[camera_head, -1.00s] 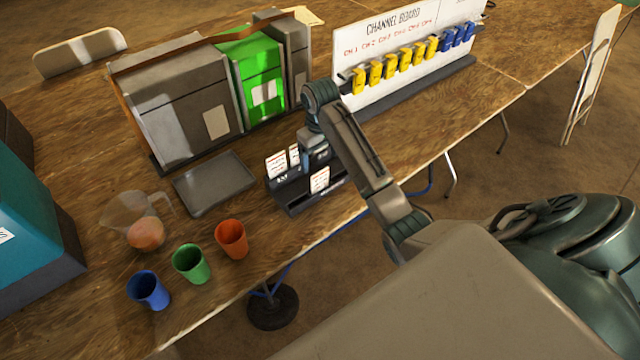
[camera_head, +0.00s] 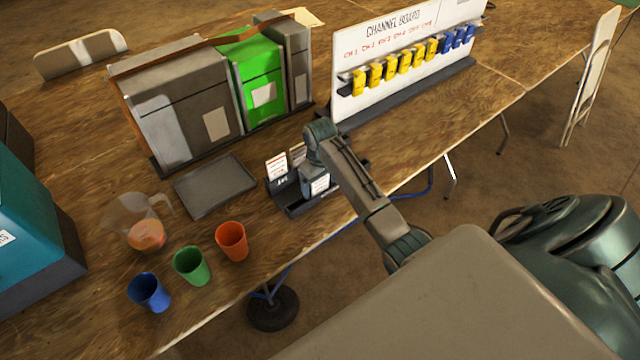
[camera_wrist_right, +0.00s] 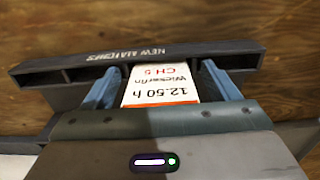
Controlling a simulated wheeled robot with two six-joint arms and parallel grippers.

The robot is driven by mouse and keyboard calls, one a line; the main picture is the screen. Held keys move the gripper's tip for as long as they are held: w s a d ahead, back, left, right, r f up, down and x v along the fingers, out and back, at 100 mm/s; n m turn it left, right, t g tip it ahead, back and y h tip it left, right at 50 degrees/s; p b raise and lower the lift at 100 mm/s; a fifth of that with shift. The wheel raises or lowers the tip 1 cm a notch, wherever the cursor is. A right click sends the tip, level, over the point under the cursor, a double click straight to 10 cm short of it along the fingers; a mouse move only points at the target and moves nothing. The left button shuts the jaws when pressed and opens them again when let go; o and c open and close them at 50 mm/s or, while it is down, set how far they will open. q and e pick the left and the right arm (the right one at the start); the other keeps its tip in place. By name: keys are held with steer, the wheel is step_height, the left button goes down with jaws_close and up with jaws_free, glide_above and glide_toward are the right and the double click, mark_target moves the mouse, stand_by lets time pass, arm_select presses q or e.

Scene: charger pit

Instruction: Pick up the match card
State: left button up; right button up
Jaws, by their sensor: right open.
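A white match card (camera_wrist_right: 160,86) with an orange edge, reading "12:50 h Wickerfin CH 5", stands in a dark card holder (camera_wrist_right: 95,63) marked "NEW MATCHES". In the wrist view it lies between the two blue-grey fingers of my right gripper (camera_wrist_right: 160,84), which is open, one finger on each side of the card. Visible gaps separate fingers and card. In the head view my right gripper (camera_head: 318,172) is down at the holder (camera_head: 298,208) and partly hides it. Another white card (camera_head: 276,167) stands at the holder's left. My left gripper is out of view.
A grey tray (camera_head: 214,186) lies left of the holder. Orange (camera_head: 232,242), green (camera_head: 191,265) and blue (camera_head: 149,291) cups and a clear pitcher (camera_head: 137,222) stand front left. Binders (camera_head: 184,105) and the channel board (camera_head: 400,55) stand behind.

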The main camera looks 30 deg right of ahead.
steer(key=c, duration=1.1)
steer(key=shift+o, duration=0.2)
